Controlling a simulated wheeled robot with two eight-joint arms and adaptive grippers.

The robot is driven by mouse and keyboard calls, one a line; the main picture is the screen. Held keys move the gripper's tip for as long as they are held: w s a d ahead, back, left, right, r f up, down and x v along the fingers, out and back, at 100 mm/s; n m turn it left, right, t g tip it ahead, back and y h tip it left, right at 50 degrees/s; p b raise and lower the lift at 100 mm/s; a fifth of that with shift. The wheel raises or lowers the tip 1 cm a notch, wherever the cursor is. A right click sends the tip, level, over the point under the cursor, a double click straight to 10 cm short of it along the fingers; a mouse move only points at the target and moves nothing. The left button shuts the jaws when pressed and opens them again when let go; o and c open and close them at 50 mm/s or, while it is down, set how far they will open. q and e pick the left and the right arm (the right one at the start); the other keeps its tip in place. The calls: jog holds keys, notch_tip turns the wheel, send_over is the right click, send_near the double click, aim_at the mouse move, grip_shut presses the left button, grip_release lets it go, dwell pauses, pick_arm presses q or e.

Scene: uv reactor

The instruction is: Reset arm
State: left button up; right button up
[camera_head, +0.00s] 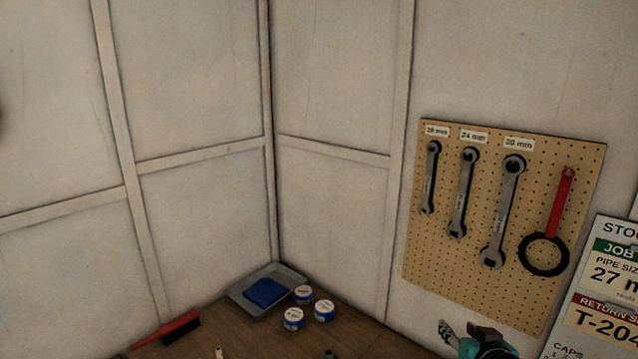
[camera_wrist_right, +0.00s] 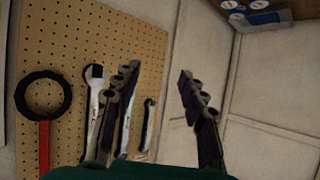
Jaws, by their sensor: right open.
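My right gripper (camera_head: 450,332) shows at the bottom edge of the head view, in front of the wall below the pegboard. Its teal body is partly cut off by the frame. In the right wrist view the two dark fingers of my right gripper (camera_wrist_right: 158,78) stand wide apart with nothing between them. It is open and empty. My left gripper is not in the head view.
A pegboard (camera_head: 462,262) holds several wrenches and a red-handled ring tool (camera_head: 563,205). On the wooden table (camera_head: 245,335) are a grey tray (camera_head: 240,294) with a blue block, blue-white tins (camera_head: 293,318) and a red brush (camera_head: 172,326). Signs (camera_head: 610,275) stand at right.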

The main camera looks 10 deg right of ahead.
jog(key=s+a+f+n+g+y+b, duration=0.1)
jog(key=s+a+f+b, duration=0.2)
jog(key=f, duration=0.7)
jog(key=s+a+f+n+g+y+b, duration=0.1)
jog(key=s+a+f+g+b, duration=0.1)
jog(key=s+a+f+b, duration=0.2)
jog(key=s+a+f+n+g+b, duration=0.1)
jog(key=s+a+f+b, duration=0.3)
jog(key=f, duration=1.3)
jog(key=a+g+b, duration=0.1)
jog(key=a+b, duration=0.3)
jog(key=a, duration=0.3)
jog(key=shift+s+y+b, duration=0.2)
jog(key=shift+y+b, duration=0.2)
jog(key=shift+a, duration=0.1)
